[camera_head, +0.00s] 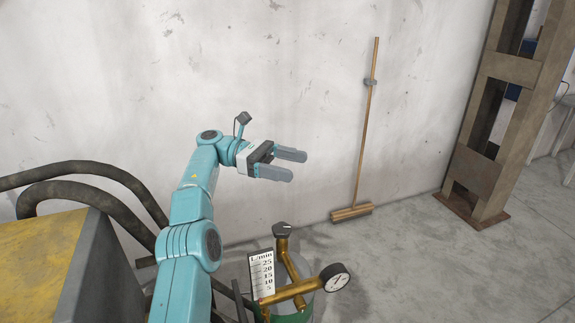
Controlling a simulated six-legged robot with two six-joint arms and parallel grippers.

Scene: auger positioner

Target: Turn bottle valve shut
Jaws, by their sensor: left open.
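A green bottle (294,317) stands on the floor at the bottom middle, mostly cut off by the frame edge. Brass fittings (290,290) sit on its top, with a dark valve knob (282,230) at the upper end, a round gauge (335,278) on the right and a white L/min flow scale (262,273) on the left. My left gripper (291,165) is open and empty in front of the wall, above the knob in the picture and apart from it. My right gripper is not in view.
A broom (366,130) leans on the grey wall. A rusty steel column (492,120) stands at the right. A yellow-topped block (45,265) with dark hoses (85,170) is at the left. The concrete floor (440,270) at right is clear.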

